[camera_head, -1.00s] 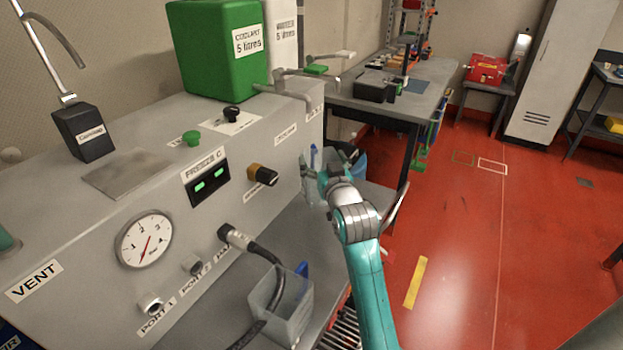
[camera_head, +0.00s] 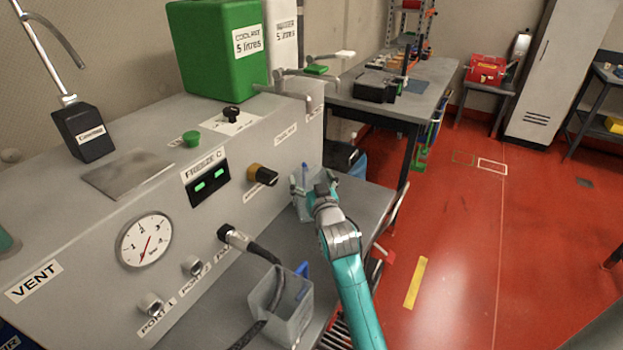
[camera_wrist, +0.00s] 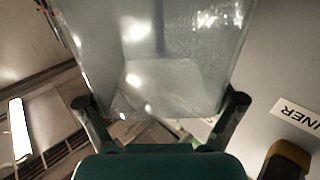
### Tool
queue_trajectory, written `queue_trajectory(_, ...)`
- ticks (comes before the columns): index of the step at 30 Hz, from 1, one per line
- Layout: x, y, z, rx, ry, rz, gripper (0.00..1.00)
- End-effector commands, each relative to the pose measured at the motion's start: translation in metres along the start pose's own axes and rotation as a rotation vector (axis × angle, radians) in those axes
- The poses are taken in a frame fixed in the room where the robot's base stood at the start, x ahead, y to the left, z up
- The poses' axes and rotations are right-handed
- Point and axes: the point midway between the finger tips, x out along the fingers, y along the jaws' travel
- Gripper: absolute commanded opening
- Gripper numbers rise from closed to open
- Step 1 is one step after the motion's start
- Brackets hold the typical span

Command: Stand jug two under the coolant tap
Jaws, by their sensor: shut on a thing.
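My gripper (camera_head: 319,188) is shut on a clear jug (camera_head: 302,194) and holds it beside the front of the grey machine, above the shelf. In the wrist view the jug (camera_wrist: 160,60) fills the space between the fingers (camera_wrist: 160,104); its number cannot be read. The green coolant tank (camera_head: 222,52) stands on the machine. Grey taps stick out right of it, one with a green lever (camera_head: 316,69). The held jug is lower than these taps and apart from them. Another clear jug with a blue handle (camera_head: 290,312) stands at the front, a hose in it.
The grey shelf (camera_head: 270,215) is bare between the two jugs. A black hose (camera_head: 262,252) runs from a port into the front jug. A white water tank (camera_head: 286,28) stands behind the coolant tank. A workbench (camera_head: 410,105) is farther back; red floor lies right.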

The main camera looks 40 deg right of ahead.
Motion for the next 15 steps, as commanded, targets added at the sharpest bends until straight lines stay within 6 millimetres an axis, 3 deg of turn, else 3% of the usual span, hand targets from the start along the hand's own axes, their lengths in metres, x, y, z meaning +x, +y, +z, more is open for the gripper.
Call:
queue_trajectory(5, 0.0000, 0.0002, 0.0018, 0.000, 0.000, 0.000, 0.28)
queue_trajectory(6, 0.0000, 0.0002, 0.0026, 0.000, -0.001, 0.000, 0.95)
queue_trajectory(7, 0.0000, 0.0002, 0.0023, 0.000, 0.000, 0.000, 1.00)
queue_trajectory(15, 0.0000, 0.0002, 0.0020, 0.000, 0.000, 0.000, 1.00)
